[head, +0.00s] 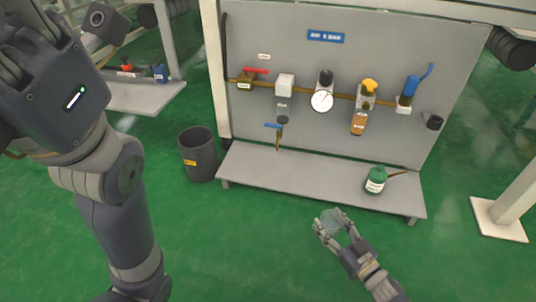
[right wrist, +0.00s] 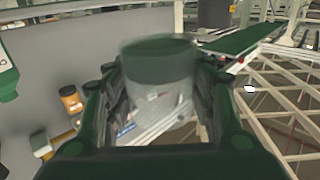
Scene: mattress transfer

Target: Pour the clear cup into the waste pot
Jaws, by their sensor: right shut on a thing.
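The clear cup (head: 331,221) is between the fingers of my right gripper (head: 336,232), in front of the bench and above the green floor. In the right wrist view the clear cup (right wrist: 158,92) sits between both fingers, see-through with a dark green top band. I cannot tell how much is in it. The waste pot (head: 197,160) is a dark grey, open bin with an orange label, standing on the floor left of the bench. My right gripper is well to the right of it, apart from it.
A grey panel (head: 300,40) carries pipes, valves and a gauge (head: 322,101). Its low shelf (head: 300,180) holds a green bottle (head: 376,180) with a spout at the right. A white post (head: 515,205) stands far right. The floor in front of the shelf is clear.

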